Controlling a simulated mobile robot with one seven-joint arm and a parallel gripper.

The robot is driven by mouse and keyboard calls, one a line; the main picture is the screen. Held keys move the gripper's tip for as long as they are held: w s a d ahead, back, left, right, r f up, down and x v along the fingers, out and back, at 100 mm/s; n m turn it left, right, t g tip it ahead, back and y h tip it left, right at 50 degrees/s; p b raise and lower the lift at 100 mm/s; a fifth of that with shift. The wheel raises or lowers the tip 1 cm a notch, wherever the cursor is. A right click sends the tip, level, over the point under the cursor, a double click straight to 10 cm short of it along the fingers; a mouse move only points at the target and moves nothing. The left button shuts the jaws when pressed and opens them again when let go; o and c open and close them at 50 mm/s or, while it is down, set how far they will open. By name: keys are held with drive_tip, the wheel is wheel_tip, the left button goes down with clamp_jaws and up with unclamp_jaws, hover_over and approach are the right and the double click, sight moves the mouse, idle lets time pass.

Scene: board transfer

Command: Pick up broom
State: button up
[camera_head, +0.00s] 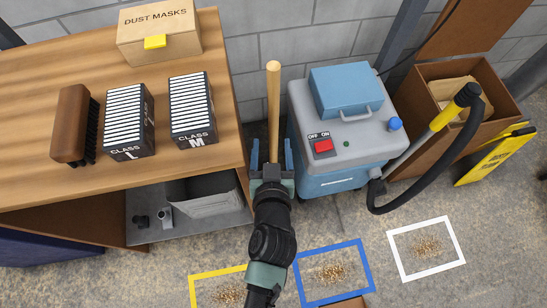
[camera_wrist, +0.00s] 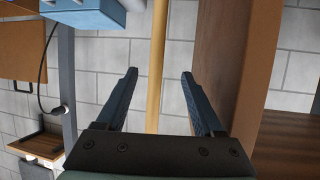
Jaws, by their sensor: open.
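The broom shows as an upright wooden handle (camera_head: 273,105) against the grey block wall, between the wooden bench and the grey and blue vacuum. Its lower part is hidden behind my gripper and arm in the head view. My gripper (camera_head: 271,152) is open, with one blue finger on each side of the handle's line. In the wrist view the handle (camera_wrist: 156,70) runs down between the two open fingers (camera_wrist: 158,75), nearer the left one. No contact with either finger shows. I cannot tell how far in depth the handle is from the fingers.
The wooden bench (camera_head: 40,85) stands close on the left, with a brush (camera_head: 71,122), filter boxes marked L (camera_head: 127,121) and M (camera_head: 192,108), and a dust mask box (camera_head: 158,35). The vacuum (camera_head: 345,120) stands close on the right. Taped squares with debris (camera_head: 334,273) lie on the floor.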

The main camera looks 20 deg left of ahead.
sight(273, 120)
drive_tip(key=x, duration=1.1)
drive_tip(key=shift+w, duration=0.45)
